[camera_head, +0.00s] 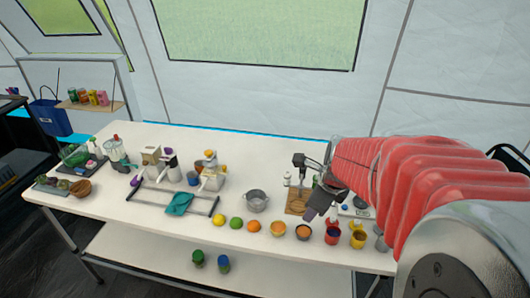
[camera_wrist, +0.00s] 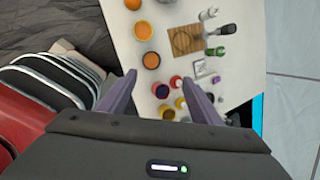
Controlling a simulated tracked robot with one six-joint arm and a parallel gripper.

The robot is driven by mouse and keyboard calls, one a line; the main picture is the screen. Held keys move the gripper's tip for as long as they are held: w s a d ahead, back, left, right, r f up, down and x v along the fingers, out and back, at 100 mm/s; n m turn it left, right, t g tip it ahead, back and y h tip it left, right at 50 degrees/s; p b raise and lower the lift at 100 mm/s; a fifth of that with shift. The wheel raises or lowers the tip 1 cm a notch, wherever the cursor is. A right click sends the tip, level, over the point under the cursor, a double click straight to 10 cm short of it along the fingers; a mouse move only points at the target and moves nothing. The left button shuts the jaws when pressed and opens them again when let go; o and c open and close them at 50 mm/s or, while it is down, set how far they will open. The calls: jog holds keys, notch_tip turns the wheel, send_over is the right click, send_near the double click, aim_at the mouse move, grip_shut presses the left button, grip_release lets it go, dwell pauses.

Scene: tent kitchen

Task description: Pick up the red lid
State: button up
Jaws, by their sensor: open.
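A small round red thing, which looks like the red lid (camera_wrist: 176,81), lies on the white table just beyond a red mug (camera_wrist: 160,91) with a dark inside. In the head view the red lid (camera_head: 333,222) is small and sits behind the red mug (camera_head: 332,236). My gripper (camera_wrist: 159,79) is open and empty, its two purple fingers spread. In the wrist view the lid and the red mug show between and beyond the fingers. In the head view my gripper (camera_head: 311,212) hangs above the table, left of the lid, and touches nothing that I can make out.
A yellow mug (camera_head: 357,240) stands right of the red mug. Fruit lines the front edge. The table (camera_head: 120,207) has bare room at its left front.

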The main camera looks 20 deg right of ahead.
jog(key=d+f+m, duration=0.6)
jog(key=d+m, duration=0.4)
jog(key=m, duration=0.1)
jog(key=shift+s+g+h, duration=0.25)
jog(key=shift+g+h, duration=0.05)
send_near(334, 221)
jog(key=shift+x, duration=1.25)
jog(key=shift+w+a+f, duration=0.1)
jog(key=shift+f, duration=0.6)
jog(key=shift+f, duration=0.1)
jog(key=shift+x, duration=2.55)
jog(key=shift+w, duration=0.1)
jog(key=shift+c, duration=0.5)
jog(key=c, duration=1)
